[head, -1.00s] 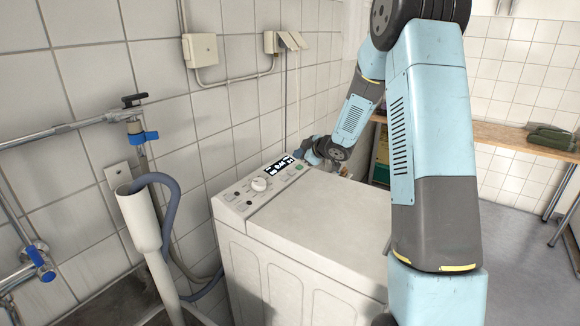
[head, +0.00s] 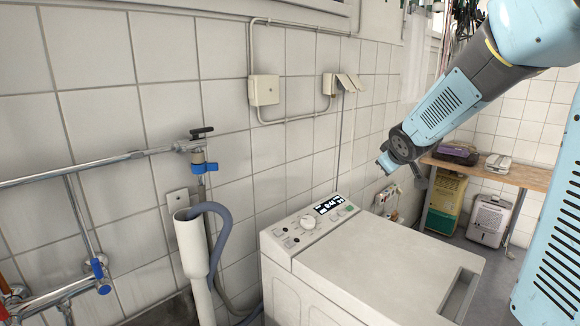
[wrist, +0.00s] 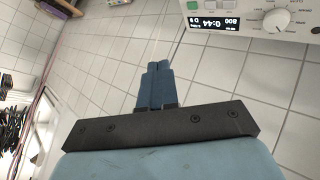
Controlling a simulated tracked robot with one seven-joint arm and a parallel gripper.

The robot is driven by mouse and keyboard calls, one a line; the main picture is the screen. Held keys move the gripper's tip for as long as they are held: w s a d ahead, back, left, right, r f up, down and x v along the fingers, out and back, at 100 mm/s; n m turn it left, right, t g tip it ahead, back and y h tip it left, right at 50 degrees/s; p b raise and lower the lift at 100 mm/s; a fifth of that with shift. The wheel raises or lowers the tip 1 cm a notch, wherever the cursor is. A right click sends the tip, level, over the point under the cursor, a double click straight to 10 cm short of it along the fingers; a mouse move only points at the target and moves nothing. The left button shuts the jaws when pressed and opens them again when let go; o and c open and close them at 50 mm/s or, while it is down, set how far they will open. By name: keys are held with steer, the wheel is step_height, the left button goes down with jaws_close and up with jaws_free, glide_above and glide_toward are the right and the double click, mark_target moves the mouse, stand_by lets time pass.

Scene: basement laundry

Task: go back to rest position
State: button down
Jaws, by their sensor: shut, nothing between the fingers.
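In the head view my gripper (head: 385,164) hangs in the air above and behind the washing machine's far end, apart from the machine and near the tiled wall. In the wrist view the blue fingers of my gripper (wrist: 156,84) lie together, shut and empty. The washing machine (head: 375,262) stands at the lower middle with its control panel (head: 311,223) along the wall side. The panel's lit display also shows in the wrist view (wrist: 214,23), reading 0:44, with the white dial (wrist: 276,19) beside it. Nothing touches the fingers.
The machine's top is clear.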

steer(key=s+a+r+m+g, duration=0.1)
steer(key=s+a+m+g, duration=0.1)
steer(key=s, duration=1.4)
steer(key=s+a+r+m+g+y, duration=0.1)
steer(key=s+m, duration=0.3)
steer(key=s, duration=1.2)
steer(key=shift+s+a+m+g, duration=0.15)
steer(key=shift+a+m+g, duration=0.25)
steer(key=shift+g, duration=0.5)
steer(key=shift+a, duration=0.1)
